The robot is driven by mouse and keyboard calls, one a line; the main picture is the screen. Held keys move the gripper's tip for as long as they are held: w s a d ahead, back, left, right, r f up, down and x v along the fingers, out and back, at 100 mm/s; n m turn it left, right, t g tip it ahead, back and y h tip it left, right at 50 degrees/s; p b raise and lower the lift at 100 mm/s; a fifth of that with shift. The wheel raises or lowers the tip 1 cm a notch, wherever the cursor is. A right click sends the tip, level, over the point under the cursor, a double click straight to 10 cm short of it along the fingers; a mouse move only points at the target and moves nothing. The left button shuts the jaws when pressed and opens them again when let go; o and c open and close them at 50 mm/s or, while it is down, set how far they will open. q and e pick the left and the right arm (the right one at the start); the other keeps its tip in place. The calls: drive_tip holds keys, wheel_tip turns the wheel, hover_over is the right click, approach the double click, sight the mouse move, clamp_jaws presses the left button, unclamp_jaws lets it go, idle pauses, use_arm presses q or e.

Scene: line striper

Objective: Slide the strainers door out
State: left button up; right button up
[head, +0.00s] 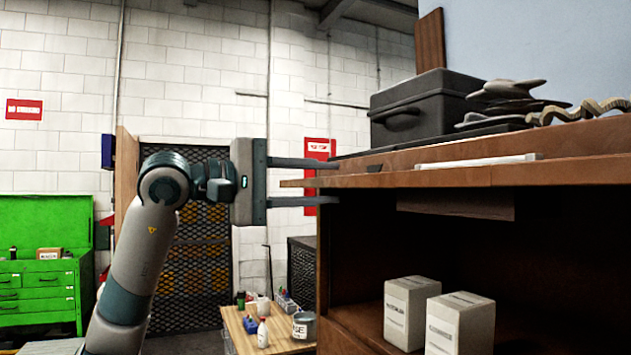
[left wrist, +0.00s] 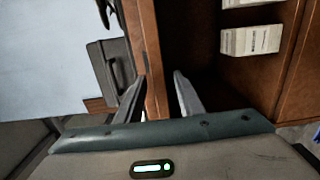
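A brown wooden cabinet (head: 575,215) fills the right of the head view, with an open compartment under its top board (head: 480,170). The board's end juts left past the cabinet side; it also shows edge-on in the left wrist view (left wrist: 150,50). I cannot tell which part is the strainers door, and no strainers are recognisable. My left gripper (head: 337,182) is open around the board's end, one finger above and one below. In the left wrist view the gripper (left wrist: 159,75) shows a clear gap between the right finger and the board. My right gripper is out of view.
A black toolbox (head: 425,105) and grey tools (head: 510,100) sit on the cabinet top. Two white boxes (head: 408,312) (head: 460,325) stand in the lower compartment. A low wooden table (head: 250,343) with bottles and cans stands beyond. A green tool chest (head: 40,270) is far left.

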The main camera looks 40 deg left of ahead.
use_arm(q)
clamp_jaws()
drive_tip(key=shift+s, duration=0.1)
drive_tip(key=shift+s+a+f+b, duration=0.1)
drive_tip(key=shift+s+a+b, duration=0.1)
drive_tip(key=shift+s+b, duration=0.15)
drive_tip(key=b+v, duration=0.1)
drive_tip(key=v, duration=0.5)
drive_tip(key=shift+b, duration=0.3)
idle(0.4)
drive_tip(key=shift+s, duration=0.15)
